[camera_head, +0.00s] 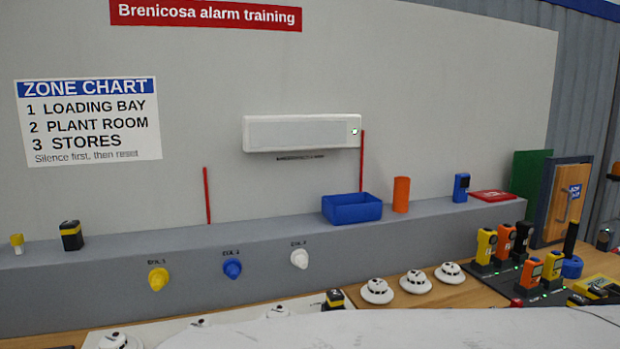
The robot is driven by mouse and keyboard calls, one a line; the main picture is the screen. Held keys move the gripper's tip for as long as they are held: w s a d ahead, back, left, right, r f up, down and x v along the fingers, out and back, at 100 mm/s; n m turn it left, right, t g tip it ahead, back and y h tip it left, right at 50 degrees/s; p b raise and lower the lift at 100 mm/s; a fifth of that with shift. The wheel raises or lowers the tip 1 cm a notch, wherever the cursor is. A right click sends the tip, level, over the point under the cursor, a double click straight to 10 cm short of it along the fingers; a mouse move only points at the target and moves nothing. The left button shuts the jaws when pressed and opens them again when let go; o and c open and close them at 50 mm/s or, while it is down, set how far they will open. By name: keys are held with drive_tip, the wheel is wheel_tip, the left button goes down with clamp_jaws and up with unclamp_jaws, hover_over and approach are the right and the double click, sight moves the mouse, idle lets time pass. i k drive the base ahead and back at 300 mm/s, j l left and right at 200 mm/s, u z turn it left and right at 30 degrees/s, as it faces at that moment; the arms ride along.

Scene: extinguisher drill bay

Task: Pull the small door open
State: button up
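A small wooden door (560,212) stands at the right in a dark grey frame (542,210), at the back of the bench. It has a blue sign (575,191) with white lettering and what looks like a pale handle at mid-height. The door seems to sit within its frame; I cannot tell whether it is fully shut. Its lower right part is partly hidden by a dark upright cylinder (570,238) on a blue base. My gripper is not in view.
Chargers with yellow and orange devices (486,245) crowd the bench in front and left of the door. A green panel (530,180) stands behind the frame. A grey ledge (110,290) carries a blue bin (352,210) and an orange cylinder (401,194). White detectors (415,282) line the front.

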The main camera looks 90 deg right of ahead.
sight(571, 181)
drive_tip(key=k+z, duration=0.15)
drive_tip(key=k, duration=0.6)
drive_tip(key=z, duration=3.6)
drive_tip(key=i+l+u, duration=0.2)
drive_tip(key=i+l, duration=0.15)
drive_tip(key=l, duration=0.25)
drive_tip(key=i+l+u, duration=0.1)
drive_tip(key=i+l, duration=0.1)
drive_tip(key=l, duration=0.1)
